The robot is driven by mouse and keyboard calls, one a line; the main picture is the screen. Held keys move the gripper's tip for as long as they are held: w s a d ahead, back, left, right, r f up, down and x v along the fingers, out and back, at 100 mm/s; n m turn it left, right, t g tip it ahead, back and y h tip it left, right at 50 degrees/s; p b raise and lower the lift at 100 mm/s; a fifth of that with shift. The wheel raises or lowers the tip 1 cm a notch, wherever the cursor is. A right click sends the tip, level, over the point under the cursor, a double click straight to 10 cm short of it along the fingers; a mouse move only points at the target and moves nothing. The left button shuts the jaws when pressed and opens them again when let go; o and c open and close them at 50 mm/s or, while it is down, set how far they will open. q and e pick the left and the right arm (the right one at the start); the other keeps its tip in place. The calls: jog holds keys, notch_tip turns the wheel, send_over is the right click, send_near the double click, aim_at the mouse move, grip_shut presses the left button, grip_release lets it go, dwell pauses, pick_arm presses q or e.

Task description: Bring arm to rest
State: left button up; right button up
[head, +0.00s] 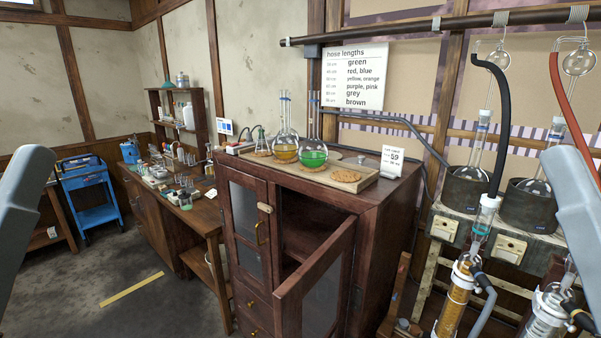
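Parts of my two grey arms show at the left and right edges of the head view. Neither gripper's fingers are in the picture, so what they hold is hidden. A dark wooden cabinet (375,205) stands in the middle, with its right front door (322,280) swung open. At the right, the reflux rig has two flasks (480,150) (536,188) sitting in dark heating mantles (467,188) (528,207).
A black hose (503,110) and a red hose (562,100) hang near the rig. Glass condensers (455,297) (545,315) stand at the lower right. A cluttered bench (200,212) and blue trolley (90,190) stand left. The open door juts forward; floor at lower left is clear.

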notch_tip(320, 180, up, 29)
jog(key=p, duration=2.6)
jog(key=shift+r, duration=0.15)
